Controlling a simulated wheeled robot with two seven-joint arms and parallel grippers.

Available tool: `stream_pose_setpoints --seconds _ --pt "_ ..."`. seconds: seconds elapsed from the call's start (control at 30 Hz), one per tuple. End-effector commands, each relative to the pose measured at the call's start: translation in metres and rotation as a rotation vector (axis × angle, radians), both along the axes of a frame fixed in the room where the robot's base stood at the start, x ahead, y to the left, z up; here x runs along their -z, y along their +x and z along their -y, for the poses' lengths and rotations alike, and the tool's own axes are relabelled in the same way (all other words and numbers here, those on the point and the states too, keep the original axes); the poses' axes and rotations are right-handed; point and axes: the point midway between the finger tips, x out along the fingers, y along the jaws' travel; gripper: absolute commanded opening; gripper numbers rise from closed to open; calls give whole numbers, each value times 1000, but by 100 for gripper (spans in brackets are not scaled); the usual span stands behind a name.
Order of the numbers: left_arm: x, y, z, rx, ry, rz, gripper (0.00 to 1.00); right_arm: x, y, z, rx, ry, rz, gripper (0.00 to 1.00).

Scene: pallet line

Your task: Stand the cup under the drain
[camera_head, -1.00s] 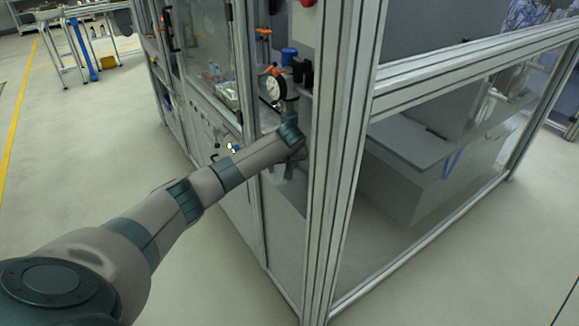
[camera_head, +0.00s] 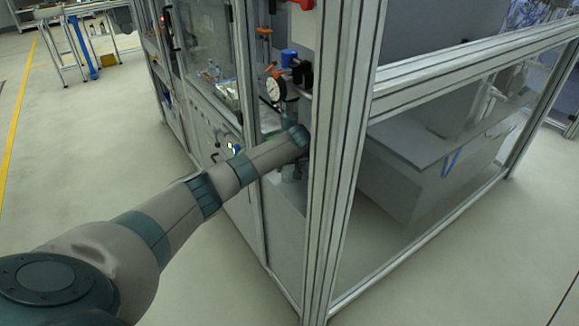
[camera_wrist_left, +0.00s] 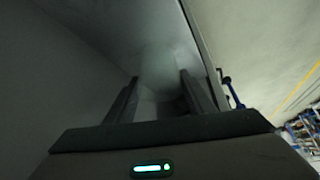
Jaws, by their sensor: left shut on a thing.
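My left arm reaches from the lower left into the machine's open bay. In the head view my left gripper (camera_head: 292,170) is mostly hidden behind the wrist and the frame post. In the left wrist view its two dark fingers (camera_wrist_left: 158,88) are shut on a pale, translucent thing, which looks like the cup (camera_wrist_left: 158,66). The cup's outline is dim and blends with the grey surfaces behind it. I cannot tell whether it touches anything below. I cannot make out the drain in either view. My right gripper is not in view.
An aluminium post (camera_head: 335,160) stands close on the right of my wrist. A round dial gauge (camera_head: 275,88) and a blue cap (camera_head: 288,57) are above it in the bay. A glazed door (camera_head: 208,60) is on the left.

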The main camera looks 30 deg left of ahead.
Motion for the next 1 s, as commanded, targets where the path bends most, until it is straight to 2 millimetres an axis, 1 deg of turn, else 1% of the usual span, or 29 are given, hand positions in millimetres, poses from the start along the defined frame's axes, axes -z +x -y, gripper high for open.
stream_pose_setpoints --seconds 0.03,0.07,0.1,0.37,0.57,0.77,1.0 --pt "1 0 0 0 0 0 51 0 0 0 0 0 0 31" --pt "1 0 0 0 0 0 58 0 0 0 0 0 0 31" --pt "1 0 0 0 0 0 68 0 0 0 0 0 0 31" --pt "1 0 0 0 0 0 68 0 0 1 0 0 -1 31" --pt "-3 -1 1 1 0 -1 68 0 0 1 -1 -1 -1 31" --pt "-15 -6 7 2 -1 1 68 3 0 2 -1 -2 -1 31" --pt "-39 -17 18 2 0 2 68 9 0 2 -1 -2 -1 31"
